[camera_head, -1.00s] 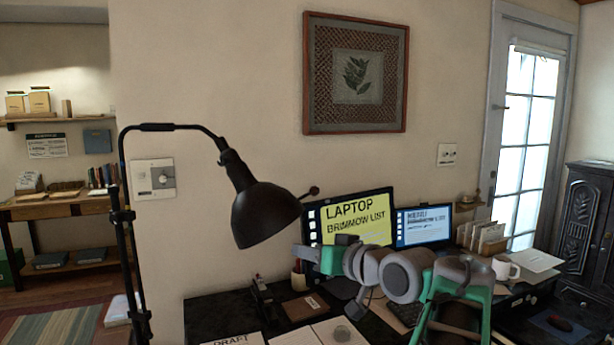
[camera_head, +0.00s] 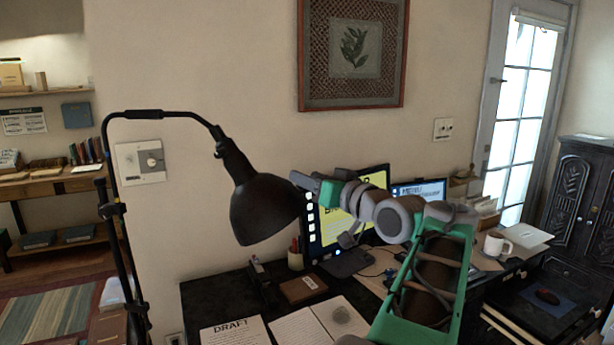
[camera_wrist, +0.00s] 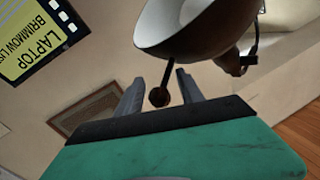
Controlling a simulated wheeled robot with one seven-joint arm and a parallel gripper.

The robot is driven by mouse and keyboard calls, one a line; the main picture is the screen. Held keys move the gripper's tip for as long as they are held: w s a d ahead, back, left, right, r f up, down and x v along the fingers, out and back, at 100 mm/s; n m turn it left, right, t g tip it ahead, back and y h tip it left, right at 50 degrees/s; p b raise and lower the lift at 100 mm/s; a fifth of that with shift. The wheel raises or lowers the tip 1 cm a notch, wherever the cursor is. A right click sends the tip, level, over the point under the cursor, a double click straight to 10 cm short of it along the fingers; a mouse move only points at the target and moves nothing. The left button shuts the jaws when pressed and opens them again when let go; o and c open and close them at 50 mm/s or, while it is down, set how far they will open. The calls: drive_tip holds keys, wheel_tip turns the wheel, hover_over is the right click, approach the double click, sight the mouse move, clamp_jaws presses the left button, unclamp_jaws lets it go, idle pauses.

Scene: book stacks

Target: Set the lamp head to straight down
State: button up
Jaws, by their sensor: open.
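The black lamp head (camera_head: 268,208) hangs from a curved lamp arm (camera_head: 160,114) at the left. It is tilted, its opening facing down and to the right. In the wrist view the lamp head (camera_wrist: 235,40) shows its pale inside, and a short rod with a round knob (camera_wrist: 158,97) sticks out from its rim. My gripper (camera_head: 302,181) is at the right side of the lamp head. In the wrist view my gripper (camera_wrist: 159,90) is open, with the knob between its two fingers. Neither finger clearly touches it. The gripper hides the knob in the head view.
A yellow-screened monitor (camera_head: 345,215) stands close behind my arm. The black desk (camera_head: 215,292) below holds papers, a pen cup (camera_head: 295,255) and a brown box (camera_head: 303,288). A framed picture (camera_head: 354,55) hangs above on the wall.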

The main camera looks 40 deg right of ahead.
clamp_jaws()
idle(0.4)
idle(0.9)
